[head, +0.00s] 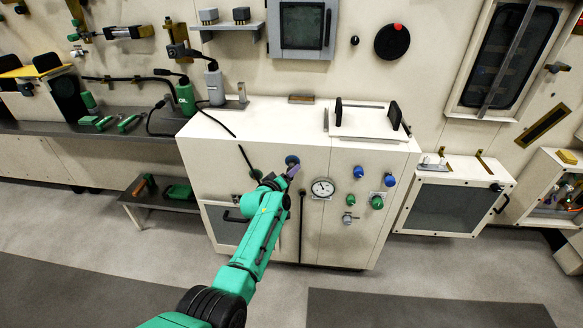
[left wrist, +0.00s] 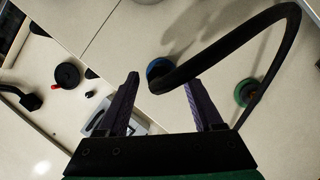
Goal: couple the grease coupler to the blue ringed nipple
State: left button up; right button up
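The blue ringed nipple (head: 292,160) is on the front of the white cabinet; its blue ring also shows in the left wrist view (left wrist: 156,67). A thick black hose (left wrist: 225,55) ends at that ring and hides most of its middle. A separate grease coupler body is not clear, and I cannot tell how firmly the hose end sits. My left gripper (head: 294,171) is close in front of the cabinet. In the left wrist view, its purple fingers (left wrist: 163,95) are apart with nothing between them; the hose end appears beyond them. My right gripper is not in view.
A green ringed nipple (left wrist: 244,92) sits beside the blue one, partly crossed by the hose. A pressure gauge (head: 323,187), blue knobs (head: 358,172) and green knobs (head: 377,202) are on the white cabinet (head: 345,238). The floor in front is clear.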

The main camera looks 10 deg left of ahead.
pick_arm(q)
jog(key=shift+s+a+r+p, duration=0.15)
jog(key=shift+s+p, duration=0.3)
jog(key=shift+s, duration=0.1)
jog(key=p+v, duration=0.2)
jog(key=v, duration=1.1)
jog(key=shift+s, duration=0.2)
